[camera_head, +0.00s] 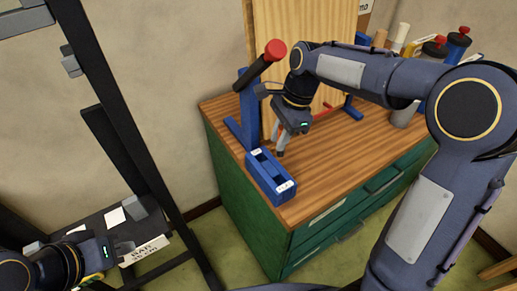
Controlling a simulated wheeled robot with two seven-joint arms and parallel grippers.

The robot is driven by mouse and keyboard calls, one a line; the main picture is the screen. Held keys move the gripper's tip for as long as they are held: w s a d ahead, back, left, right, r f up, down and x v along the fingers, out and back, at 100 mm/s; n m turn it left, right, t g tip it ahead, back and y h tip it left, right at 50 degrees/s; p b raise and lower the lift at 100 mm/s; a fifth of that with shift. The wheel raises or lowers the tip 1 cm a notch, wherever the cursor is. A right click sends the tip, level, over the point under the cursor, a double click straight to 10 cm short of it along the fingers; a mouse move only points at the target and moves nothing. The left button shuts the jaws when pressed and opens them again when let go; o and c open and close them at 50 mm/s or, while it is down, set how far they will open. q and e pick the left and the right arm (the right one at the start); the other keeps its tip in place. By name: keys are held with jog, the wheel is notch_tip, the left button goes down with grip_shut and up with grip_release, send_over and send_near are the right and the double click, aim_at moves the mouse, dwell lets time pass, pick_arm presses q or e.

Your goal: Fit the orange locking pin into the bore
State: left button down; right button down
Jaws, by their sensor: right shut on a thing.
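My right gripper (279,150) reaches down over the wooden cabinet top, just behind the blue slotted block (284,197). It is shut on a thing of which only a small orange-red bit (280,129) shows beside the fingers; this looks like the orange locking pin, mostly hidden. A blue stand (247,105) rises to the left of the gripper, with a dark, red-ended bar (262,63) tilted at its top. I cannot make out the bore. My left gripper (124,246) is low at the left, away from the cabinet; its opening is unclear.
A wooden panel (290,25) stands upright at the back of the green cabinet (240,205). Red-capped bottles (457,42) and other containers crowd the back right. A black rack (115,130) with a labelled shelf box (145,251) stands at the left. The cabinet top's front middle is clear.

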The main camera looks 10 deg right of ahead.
send_over(256, 159)
jog(key=d, duration=0.2)
notch_tip(256, 159, down, 6)
jog(key=shift+a+f+p, duration=0.4)
jog(key=shift+a+p, duration=0.1)
jog(key=shift+p, duration=0.05)
notch_tip(256, 159, down, 3)
jog(key=shift+r, duration=0.1)
jog(key=c, duration=1.3)
grip_release()
